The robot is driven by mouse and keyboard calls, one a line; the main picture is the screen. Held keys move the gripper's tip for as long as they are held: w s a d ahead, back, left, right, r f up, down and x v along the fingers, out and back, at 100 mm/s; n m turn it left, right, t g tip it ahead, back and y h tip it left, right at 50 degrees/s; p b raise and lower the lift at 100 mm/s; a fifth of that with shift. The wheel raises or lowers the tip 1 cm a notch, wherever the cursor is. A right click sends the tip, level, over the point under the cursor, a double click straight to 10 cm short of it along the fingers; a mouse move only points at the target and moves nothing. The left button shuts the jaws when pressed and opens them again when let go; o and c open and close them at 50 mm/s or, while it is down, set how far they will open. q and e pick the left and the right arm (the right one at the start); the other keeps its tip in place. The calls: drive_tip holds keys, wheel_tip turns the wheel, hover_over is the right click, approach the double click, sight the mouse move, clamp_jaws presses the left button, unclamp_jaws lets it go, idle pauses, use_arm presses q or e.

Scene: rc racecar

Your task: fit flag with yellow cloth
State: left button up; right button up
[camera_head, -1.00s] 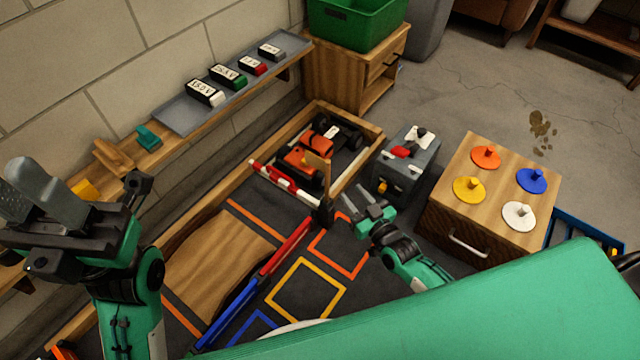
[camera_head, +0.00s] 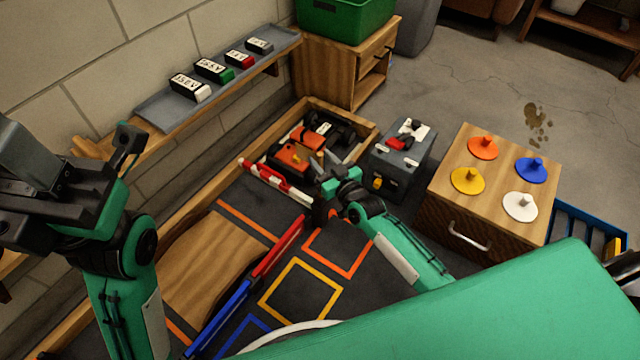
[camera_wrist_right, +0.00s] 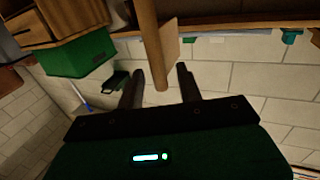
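The flag, a wooden pole with a pale tan-yellow cloth, shows in the right wrist view, its pole (camera_wrist_right: 148,45) hanging down from the top edge and its cloth (camera_wrist_right: 167,43) to the right. My right gripper (camera_wrist_right: 160,85) is open, with a finger on each side of the pole's end and gaps showing. In the head view my right gripper (camera_head: 328,176) is at the track's divider, just in front of the orange car (camera_head: 298,154), and hides most of the flag. My left gripper (camera_head: 18,160) is at the left edge, partly cut off, its opening unclear.
A red-and-white barrier (camera_head: 274,183) lies beside the car. A grey toolbox (camera_head: 400,160) and a wooden cabinet (camera_head: 493,190) with coloured discs stand right of the track. A shelf tray (camera_head: 160,112) with labelled blocks runs along the wall. A green bin (camera_head: 345,20) stands behind.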

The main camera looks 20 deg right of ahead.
drive_tip(key=shift+x, duration=0.8)
clamp_jaws()
drive_tip(key=shift+r, duration=0.15)
